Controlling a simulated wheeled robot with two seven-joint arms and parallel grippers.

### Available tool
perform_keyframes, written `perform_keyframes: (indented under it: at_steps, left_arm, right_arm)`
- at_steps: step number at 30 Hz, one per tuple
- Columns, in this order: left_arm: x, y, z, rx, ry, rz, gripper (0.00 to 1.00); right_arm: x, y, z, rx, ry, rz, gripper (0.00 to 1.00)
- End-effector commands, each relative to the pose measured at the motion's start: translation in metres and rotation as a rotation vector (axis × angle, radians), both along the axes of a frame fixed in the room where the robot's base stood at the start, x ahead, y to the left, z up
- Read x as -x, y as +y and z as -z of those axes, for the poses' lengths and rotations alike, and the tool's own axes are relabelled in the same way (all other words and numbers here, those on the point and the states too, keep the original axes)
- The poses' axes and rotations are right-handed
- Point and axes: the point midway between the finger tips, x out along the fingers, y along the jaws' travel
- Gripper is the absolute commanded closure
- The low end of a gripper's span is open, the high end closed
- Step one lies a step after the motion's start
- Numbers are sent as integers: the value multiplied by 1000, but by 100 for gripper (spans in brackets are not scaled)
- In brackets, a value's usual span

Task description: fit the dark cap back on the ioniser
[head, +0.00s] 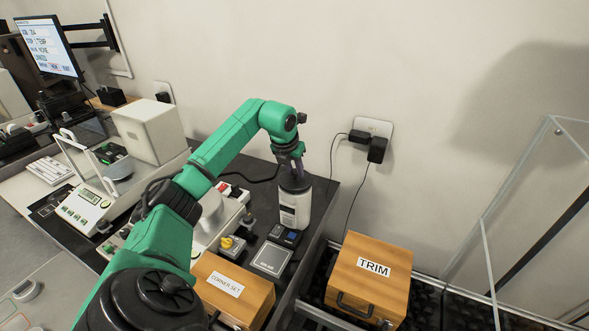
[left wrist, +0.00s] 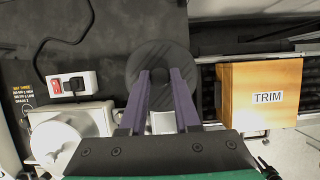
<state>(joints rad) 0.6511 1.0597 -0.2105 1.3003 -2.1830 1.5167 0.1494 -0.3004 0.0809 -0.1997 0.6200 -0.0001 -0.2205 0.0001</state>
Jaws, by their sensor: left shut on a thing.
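The ioniser (head: 294,210) is a white upright cylinder with a label, standing near the back right corner of the dark bench. The dark cap (head: 296,184) is at its top; I cannot tell whether it is fully seated. In the left wrist view the cap (left wrist: 158,52) is a dark round disc at the fingertips. My left gripper (head: 292,166) points down over the ioniser, shut on the cap. Its purple fingers (left wrist: 160,78) show in the left wrist view. Most of the ioniser's body is hidden there. My right gripper is in neither view.
A wooden TRIM box (head: 367,279) stands right of the bench, and a CORNER SET box (head: 233,290) in front. A small flat scale (head: 271,258) and a yellow-knobbed box (head: 232,246) stand near the ioniser. Plugs and cords (head: 376,148) hang on the wall behind.

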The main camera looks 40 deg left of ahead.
Motion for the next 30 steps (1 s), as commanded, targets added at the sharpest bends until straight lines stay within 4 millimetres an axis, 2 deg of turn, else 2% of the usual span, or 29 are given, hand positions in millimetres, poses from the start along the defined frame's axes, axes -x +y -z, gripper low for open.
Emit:
perform_keyframes:
  at_steps: [14,30]
  left_arm:
    - [1,0,0,0,-1,0,100]
    - [1,0,10,0,-1,0,100]
  right_arm:
    - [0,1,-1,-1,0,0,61]
    - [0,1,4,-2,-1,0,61]
